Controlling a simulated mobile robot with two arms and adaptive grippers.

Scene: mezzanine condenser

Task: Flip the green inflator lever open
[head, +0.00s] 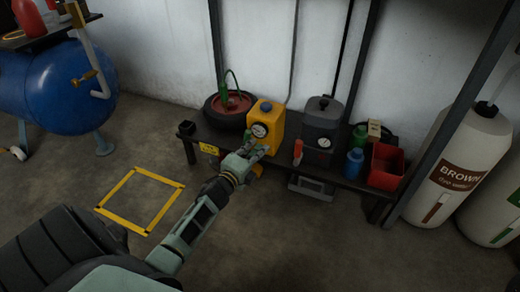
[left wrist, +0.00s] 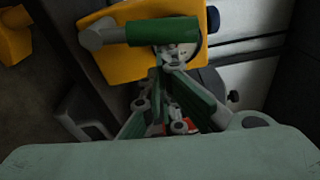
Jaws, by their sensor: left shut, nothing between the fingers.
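The yellow inflator (head: 267,119) with a round gauge stands on the dark bench. Its lever has a green grip (left wrist: 163,30) on a grey arm, lying crosswise in front of the yellow body in the left wrist view. In the head view my left gripper (head: 255,150) is at the front of the inflator and largely hides the lever. The left fingers (left wrist: 172,60) are shut with nothing between them. Their tips are close to the green grip, just below it in the left wrist view; I cannot tell whether they touch. My right gripper is not in view.
On the dark bench (head: 342,178), a wheel (head: 228,117) lies left of the inflator. A grey machine (head: 321,122), blue bottle (head: 354,162) and red bin (head: 385,166) stand to the right. A yellow-taped floor square (head: 140,200) is clear.

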